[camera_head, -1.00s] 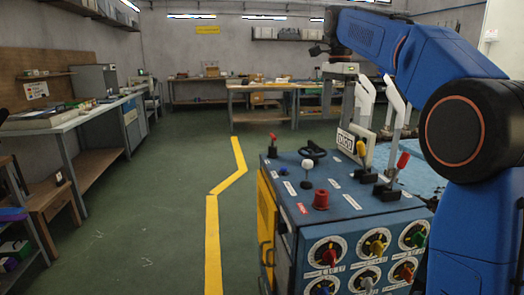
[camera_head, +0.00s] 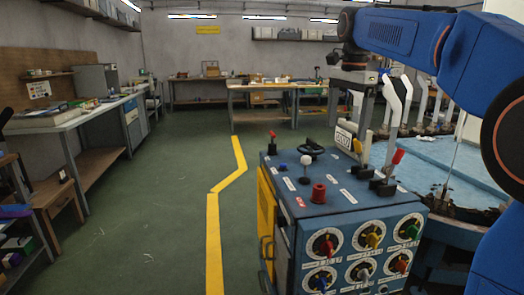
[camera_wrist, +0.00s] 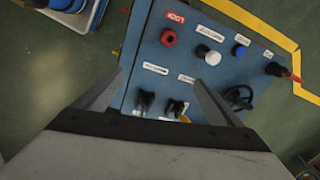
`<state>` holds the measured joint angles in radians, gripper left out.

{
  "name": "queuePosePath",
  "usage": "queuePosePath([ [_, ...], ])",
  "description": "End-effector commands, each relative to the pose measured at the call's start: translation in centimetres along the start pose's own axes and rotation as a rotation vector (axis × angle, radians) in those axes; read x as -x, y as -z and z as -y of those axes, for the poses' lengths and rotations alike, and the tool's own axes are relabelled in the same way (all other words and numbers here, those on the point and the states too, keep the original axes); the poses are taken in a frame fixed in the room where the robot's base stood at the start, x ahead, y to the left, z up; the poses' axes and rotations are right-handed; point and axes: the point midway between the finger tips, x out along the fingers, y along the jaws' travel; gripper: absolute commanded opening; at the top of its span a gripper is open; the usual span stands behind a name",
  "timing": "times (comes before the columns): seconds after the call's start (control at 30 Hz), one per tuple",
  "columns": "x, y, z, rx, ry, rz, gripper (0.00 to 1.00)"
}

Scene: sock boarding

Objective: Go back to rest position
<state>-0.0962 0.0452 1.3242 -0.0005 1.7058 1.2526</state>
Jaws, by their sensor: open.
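My gripper (camera_head: 378,122) hangs at the end of my blue arm, above the far right part of the blue control console (camera_head: 300,215). In the wrist view my gripper (camera_wrist: 157,82) has its two grey fingers spread apart. Nothing is held between them, and the console top shows beneath.
The console carries a red button (camera_head: 318,194), a white knob (camera_head: 305,161), a black handwheel (camera_head: 311,149), levers and several dials. A light-blue machine bed (camera_head: 440,165) lies to the right. Workbenches line the left and back. Green floor with a yellow line (camera_head: 213,245) is open left of the console.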

Motion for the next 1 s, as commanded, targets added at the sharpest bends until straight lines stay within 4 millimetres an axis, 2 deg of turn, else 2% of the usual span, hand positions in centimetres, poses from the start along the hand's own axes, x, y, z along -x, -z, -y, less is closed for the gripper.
queuePosePath([
  [0.17,-1.3,-0.8,-4.4,0.133,0.039,-0.017,0.89],
  [0.47,-5.7,-2.6,-12.6,0.404,0.104,-0.067,0.89],
  [0.77,-12.1,-4.8,-20.9,0.674,0.156,-0.14,0.89],
  [1.0,-18.5,-6.8,-27.4,0.888,0.182,-0.21,0.89],
])
